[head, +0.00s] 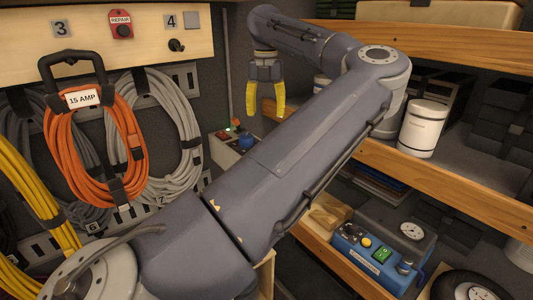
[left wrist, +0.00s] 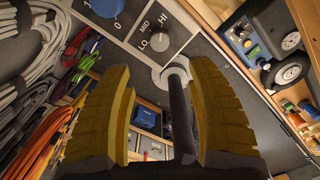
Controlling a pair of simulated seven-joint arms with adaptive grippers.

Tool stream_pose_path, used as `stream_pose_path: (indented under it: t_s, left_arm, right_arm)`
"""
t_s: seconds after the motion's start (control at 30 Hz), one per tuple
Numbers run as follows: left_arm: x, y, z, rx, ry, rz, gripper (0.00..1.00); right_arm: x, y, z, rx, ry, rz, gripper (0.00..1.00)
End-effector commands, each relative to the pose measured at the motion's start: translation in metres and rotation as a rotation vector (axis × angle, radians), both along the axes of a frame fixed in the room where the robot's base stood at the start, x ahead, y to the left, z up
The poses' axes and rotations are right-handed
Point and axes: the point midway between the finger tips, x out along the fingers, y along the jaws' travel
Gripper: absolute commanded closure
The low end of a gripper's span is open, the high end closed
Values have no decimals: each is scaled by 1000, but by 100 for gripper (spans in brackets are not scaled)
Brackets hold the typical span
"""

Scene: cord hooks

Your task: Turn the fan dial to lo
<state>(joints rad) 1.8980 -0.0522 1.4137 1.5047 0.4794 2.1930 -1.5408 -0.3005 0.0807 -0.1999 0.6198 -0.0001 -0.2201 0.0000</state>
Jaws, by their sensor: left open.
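The fan dial (left wrist: 159,42) is a dark round knob on a grey panel in the left wrist view, with LO, MID and HI printed around it. I cannot tell clearly where its pointer aims. My left gripper (head: 265,108) is open, its yellow fingers hanging down above and right of the control box (head: 224,152) in the head view. In the left wrist view the open fingers (left wrist: 163,85) are apart from the dial, which lies beyond their tips. In the head view I cannot make out the dial, and my left arm crosses in front. My right gripper is not in view.
A blue knob (left wrist: 107,6) sits beside the dial. A dark shaft with a pale round end (left wrist: 178,74) shows between the fingers. Orange cord (head: 78,150) and grey cords hang at left. Shelves at right hold a white canister (head: 424,130) and a blue device (head: 365,252).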

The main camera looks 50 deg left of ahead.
Motion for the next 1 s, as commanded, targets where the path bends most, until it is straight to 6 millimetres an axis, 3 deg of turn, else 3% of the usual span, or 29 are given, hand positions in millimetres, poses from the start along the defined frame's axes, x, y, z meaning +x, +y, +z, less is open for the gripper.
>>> stream_pose_path:
  t_s: [0.6,1.0]
  left_arm:
    - [-1,0,-110,2,4,3,43]
    - [0,0,-143,1,1,2,43]
  right_arm:
    - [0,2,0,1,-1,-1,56]
    - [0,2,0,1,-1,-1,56]
